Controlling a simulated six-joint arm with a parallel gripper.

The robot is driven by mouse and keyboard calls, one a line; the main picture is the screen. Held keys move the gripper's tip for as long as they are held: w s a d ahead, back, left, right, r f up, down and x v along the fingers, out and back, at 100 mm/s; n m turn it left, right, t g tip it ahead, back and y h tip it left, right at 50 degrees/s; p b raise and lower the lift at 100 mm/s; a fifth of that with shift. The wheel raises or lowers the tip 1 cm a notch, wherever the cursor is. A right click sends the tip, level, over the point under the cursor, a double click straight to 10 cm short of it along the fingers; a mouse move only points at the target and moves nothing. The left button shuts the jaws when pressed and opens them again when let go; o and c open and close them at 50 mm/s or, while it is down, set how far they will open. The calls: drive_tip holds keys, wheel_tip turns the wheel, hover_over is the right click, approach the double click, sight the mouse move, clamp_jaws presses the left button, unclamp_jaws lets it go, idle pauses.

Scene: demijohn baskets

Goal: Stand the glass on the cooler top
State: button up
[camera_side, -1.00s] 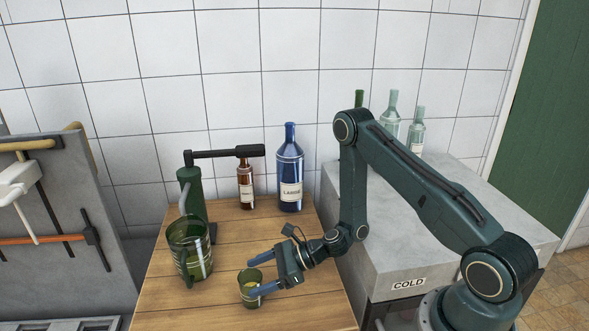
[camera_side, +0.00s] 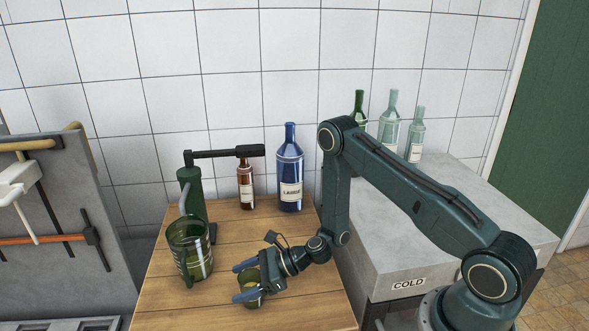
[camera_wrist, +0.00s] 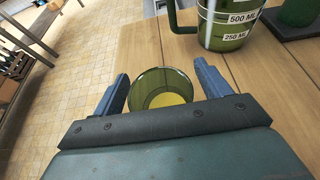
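The glass (camera_side: 251,289) is a small green tumbler with yellowish liquid in it, upright on the wooden table. It also shows in the wrist view (camera_wrist: 161,90), between the two blue fingers. My gripper (camera_side: 244,283) is low over the table with its fingers on either side of the glass. In the wrist view (camera_wrist: 160,88) a gap shows between each finger and the glass, so it is open. The cooler top (camera_side: 385,235) is a grey slab at the right, on the box marked COLD.
A green measuring jug (camera_side: 190,250) stands left of the glass, by a green corking stand (camera_side: 190,185). A brown bottle (camera_side: 245,185) and a blue bottle (camera_side: 290,170) stand behind. Pale bottles (camera_side: 390,120) stand at the cooler's back. The cooler's front is partly under my arm.

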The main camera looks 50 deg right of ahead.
drive_tip(key=c, duration=1.2)
drive_tip(key=shift+r, duration=0.3)
drive_tip(key=shift+r, duration=9.6)
drive_tip(key=shift+r, duration=0.15)
